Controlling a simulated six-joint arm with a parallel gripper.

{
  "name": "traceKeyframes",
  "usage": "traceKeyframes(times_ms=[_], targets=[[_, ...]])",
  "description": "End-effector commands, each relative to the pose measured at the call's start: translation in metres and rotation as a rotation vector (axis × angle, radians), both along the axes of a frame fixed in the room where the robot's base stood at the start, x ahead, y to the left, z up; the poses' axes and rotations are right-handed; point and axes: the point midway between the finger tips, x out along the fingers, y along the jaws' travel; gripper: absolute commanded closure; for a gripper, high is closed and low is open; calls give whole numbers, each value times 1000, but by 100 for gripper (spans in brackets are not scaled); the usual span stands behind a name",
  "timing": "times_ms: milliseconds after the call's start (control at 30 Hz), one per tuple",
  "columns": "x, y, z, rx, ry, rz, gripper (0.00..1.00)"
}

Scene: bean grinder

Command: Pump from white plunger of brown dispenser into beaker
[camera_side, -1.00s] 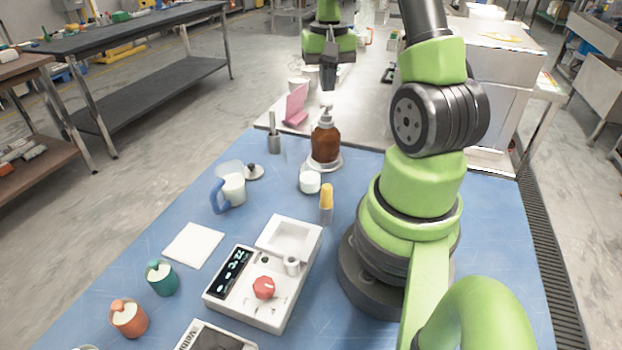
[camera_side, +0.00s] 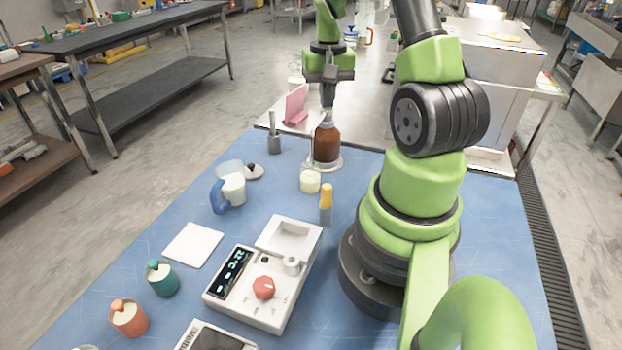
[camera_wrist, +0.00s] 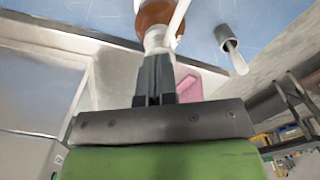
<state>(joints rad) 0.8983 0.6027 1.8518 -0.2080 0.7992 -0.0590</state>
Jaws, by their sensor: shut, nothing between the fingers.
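The brown dispenser bottle (camera_side: 326,146) stands upright on a pale round base at the far edge of the blue table. My gripper (camera_side: 328,96) is shut and points straight down on top of it, covering most of the white plunger, which looks pressed down. In the wrist view, my gripper's fingers (camera_wrist: 155,68) are together against the white pump head (camera_wrist: 157,40), with the brown bottle (camera_wrist: 155,14) beyond. The small glass beaker (camera_side: 310,181) stands just in front of the dispenser and holds a pale cream-coloured content.
A yellow-capped tube (camera_side: 326,203) stands near the beaker. A blue-handled mug (camera_side: 231,189) is to the left, a grey holder (camera_side: 274,141) behind it. A white hotplate device (camera_side: 263,275) is in front. A pink stand (camera_side: 295,104) is behind the dispenser.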

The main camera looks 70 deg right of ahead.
Motion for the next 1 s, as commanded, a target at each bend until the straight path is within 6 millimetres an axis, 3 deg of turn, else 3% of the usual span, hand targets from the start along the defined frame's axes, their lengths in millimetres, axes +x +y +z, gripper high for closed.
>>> traceKeyframes(times_ms=[300,1000], targets=[[0,0,0,0,0,1,100],[0,0,35,-1,0,2,100]])
